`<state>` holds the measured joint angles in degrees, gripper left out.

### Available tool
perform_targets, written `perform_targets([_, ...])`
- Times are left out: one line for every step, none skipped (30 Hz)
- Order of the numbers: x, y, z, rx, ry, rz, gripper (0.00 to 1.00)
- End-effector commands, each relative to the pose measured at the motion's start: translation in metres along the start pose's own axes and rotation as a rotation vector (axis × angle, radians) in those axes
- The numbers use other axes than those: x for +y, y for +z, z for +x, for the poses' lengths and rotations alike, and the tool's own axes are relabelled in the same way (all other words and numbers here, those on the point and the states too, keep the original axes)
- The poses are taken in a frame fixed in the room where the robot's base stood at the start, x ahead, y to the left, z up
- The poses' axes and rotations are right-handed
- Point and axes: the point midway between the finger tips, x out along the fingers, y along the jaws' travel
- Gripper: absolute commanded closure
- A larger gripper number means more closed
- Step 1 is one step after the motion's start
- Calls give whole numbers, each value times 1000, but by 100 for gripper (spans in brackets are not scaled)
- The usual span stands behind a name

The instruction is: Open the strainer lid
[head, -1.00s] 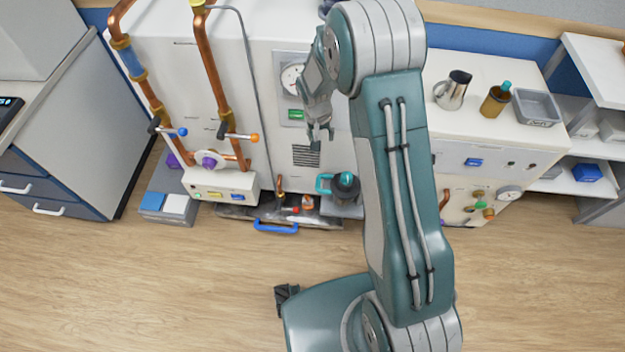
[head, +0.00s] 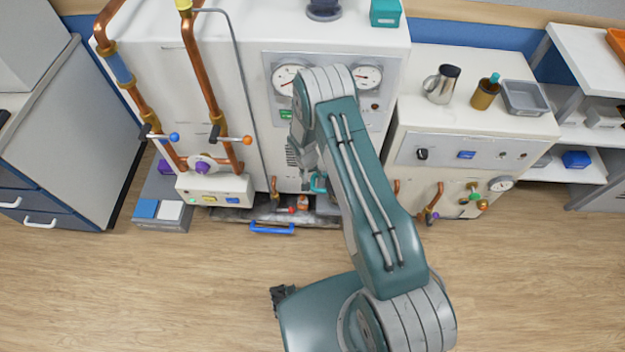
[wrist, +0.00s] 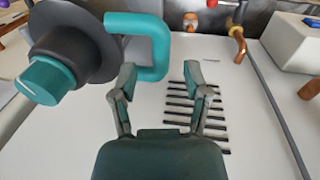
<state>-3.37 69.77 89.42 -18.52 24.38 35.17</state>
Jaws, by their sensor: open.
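The strainer (wrist: 75,45) is a dark grey round body with a teal knob (wrist: 45,80) at the left of the wrist view. A bent teal handle (wrist: 150,28) sticks out from its side. In the head view only a bit of the teal handle (head: 318,184) shows, and my arm hides the rest. My gripper (wrist: 162,75) is open, with its two fingertips close to the handle's outer bend. The left finger overlaps the handle's lower end in the picture; I cannot tell whether they touch. My gripper (head: 306,184) is low in front of the white cabinet.
The white cabinet (head: 225,90) has a black vent grille (wrist: 190,105), gauges and copper pipes (head: 205,60) at its left. A blue-handled tray (head: 272,228) lies at its foot. A lower unit (head: 465,125) stands to the right. The wooden floor in front is clear.

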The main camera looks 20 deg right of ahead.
Motion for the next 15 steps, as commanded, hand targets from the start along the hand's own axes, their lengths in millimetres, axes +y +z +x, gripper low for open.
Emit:
perform_targets([0,1,8,-2,1,0,39])
perform_targets([0,0,12,-1,0,0,39])
perform_targets([0,0,16,-1,0,0,39])
perform_targets([0,0,19,-1,0,0,39])
perform_targets([0,0,21,-1,0,0,39])
perform_targets([0,0,23,0,0,0,39])
perform_targets([0,0,24,1,0,0,39])
perform_targets([0,0,25,1,0,0,39])
perform_targets([0,0,26,1,-1,0,39])
perform_targets([0,0,26,1,-1,0,39])
perform_targets([0,0,26,1,-1,0,39])
perform_targets([0,0,26,1,-1,0,39])
perform_targets([0,0,26,1,-1,0,39])
perform_targets([0,0,26,1,-1,0,39])
perform_targets([0,0,26,1,0,0,39])
